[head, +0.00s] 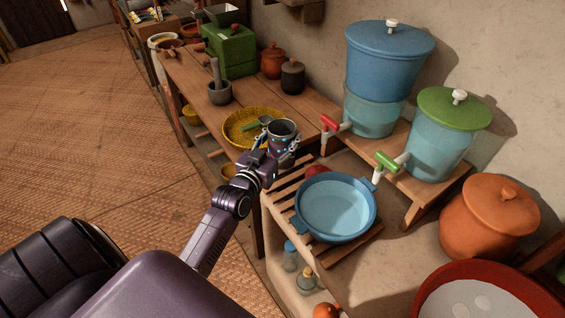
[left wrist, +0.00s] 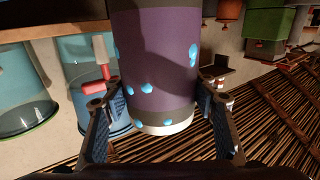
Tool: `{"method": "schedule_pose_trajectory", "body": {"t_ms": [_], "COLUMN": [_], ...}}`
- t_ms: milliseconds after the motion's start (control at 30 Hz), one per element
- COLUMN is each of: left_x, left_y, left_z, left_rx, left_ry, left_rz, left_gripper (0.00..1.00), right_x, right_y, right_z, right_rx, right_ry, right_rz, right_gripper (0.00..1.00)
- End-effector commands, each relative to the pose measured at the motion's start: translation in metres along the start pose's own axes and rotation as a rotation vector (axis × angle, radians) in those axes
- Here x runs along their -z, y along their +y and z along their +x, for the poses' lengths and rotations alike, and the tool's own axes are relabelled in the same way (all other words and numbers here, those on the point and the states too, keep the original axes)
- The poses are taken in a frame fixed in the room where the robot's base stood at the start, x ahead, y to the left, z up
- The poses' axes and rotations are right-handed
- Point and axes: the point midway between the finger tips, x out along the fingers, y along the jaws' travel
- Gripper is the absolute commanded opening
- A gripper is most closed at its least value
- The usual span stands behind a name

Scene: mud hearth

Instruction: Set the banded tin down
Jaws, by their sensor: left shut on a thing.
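The banded tin (head: 282,130) is a dark open-topped cup with blue spots. In the left wrist view the tin (left wrist: 157,60) shows a purple body, grey bands and a pale end rim. My left gripper (head: 280,147) is shut on it, with one finger on each side. In the head view the tin appears in front of the yellow woven tray (head: 236,138) and the wooden table (head: 303,107). I cannot tell its exact height above them. My right gripper is not in view.
A blue basin (head: 337,207) sits on a slatted rack just right of my arm. Two tap-fitted water containers (head: 388,60) stand on a low bench behind. A mortar (head: 219,93), a green box (head: 231,48) and lidded pots (head: 292,77) occupy the table's far part.

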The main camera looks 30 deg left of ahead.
Motion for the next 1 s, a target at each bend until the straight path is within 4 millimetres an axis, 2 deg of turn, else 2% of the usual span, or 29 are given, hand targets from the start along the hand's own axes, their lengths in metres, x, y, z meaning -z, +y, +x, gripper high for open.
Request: {"method": "schedule_pose_trajectory", "body": {"t_ms": [33,200,433,600,733,1000], "left_x": [-0.015,-0.047,-0.066,-0.091,-0.099,-0.099], "left_y": [0.0,0.0,0.0,0.0,0.0,0.0], "left_z": [0.0,0.0,0.001,0.001,0.001,0.001], "left_rx": [-0.001,0.0,-0.001,-0.001,-0.001,-0.001], "left_ry": [-0.004,-0.001,0.001,-0.001,0.001,0.002], "left_rz": [0.003,0.001,0.001,0.0,0.001,0.0], "left_gripper": [0.29,0.29,0.29,0.29,0.29,0.29], "right_x": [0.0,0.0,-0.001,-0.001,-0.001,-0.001], "right_y": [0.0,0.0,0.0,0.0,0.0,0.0], "right_z": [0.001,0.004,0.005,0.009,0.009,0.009], "right_rx": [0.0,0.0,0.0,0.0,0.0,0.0], "right_ry": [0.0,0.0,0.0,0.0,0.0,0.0], "right_rz": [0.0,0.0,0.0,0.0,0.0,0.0], "right_gripper": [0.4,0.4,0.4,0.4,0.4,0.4]}}
